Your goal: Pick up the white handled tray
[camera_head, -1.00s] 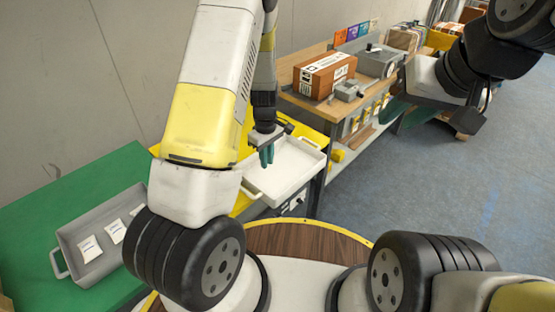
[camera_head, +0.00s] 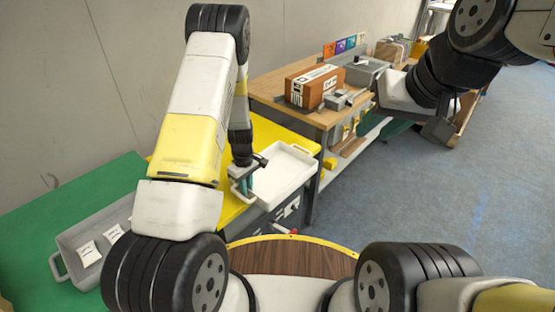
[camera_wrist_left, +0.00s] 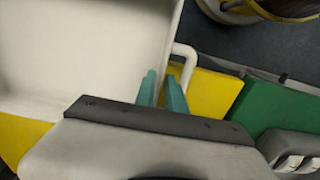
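The white handled tray (camera_head: 285,174) sits empty on the yellow table, with a handle at its near left side and another at its far right. In the left wrist view the tray (camera_wrist_left: 80,50) fills the upper left, and its white handle (camera_wrist_left: 185,66) sticks out at the side. My left gripper (camera_head: 246,187) points down at the tray's left edge, by the near handle. Its teal fingers (camera_wrist_left: 163,92) are apart, one on the tray's inner side and one near the handle; I cannot tell whether they touch it. My right gripper (camera_head: 437,132) is away at the right, its fingers mostly hidden.
A grey tray (camera_head: 72,245) with white packets lies on the green table (camera_head: 30,225) at left. A wooden bench (camera_head: 268,86) behind holds a brown box (camera_head: 312,88) and a grey scanner-like device (camera_head: 345,99). Floor at right is clear.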

